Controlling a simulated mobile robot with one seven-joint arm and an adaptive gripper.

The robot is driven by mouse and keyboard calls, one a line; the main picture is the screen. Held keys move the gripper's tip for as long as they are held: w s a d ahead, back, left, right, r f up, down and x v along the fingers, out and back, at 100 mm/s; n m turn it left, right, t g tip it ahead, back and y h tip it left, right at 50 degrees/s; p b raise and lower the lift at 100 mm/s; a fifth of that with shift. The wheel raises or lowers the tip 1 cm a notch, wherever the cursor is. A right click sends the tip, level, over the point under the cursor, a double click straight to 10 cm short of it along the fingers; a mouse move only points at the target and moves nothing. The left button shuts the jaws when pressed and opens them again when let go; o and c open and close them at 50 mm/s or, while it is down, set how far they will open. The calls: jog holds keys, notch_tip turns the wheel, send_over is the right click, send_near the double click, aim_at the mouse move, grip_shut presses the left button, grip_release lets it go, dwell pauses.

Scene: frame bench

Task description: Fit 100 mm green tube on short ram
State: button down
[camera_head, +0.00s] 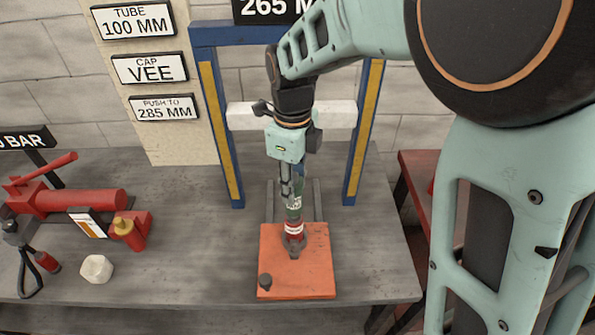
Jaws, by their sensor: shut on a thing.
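My gripper (291,188) points down inside the blue frame and is shut on the green tube (294,207), which carries a small white label. The tube is roughly upright, its upper part partly hidden by the fingers. Straight below it is a short red ram (294,231) with a pale band, standing on the orange plate (316,270). The tube's lower end lines up with the ram's top in this view. I cannot tell whether the tube is seated on the ram or just above it.
The blue frame (232,190) with yellow strips and a pale crossbar (338,115) stands around my arm. A red hand pump (80,202) and an off-white block (97,268) are at left. Signs read TUBE 100 MM, CAP VEE, PUSH TO 285 MM. The bench between block and plate is clear.

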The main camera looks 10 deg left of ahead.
jog(key=shift+f+b, duration=0.7)
jog(key=shift+f, duration=0.5)
jog(key=c, duration=1.4)
grip_release()
notch_tip(320, 180, up, 12)
jog(key=shift+r, duration=0.1)
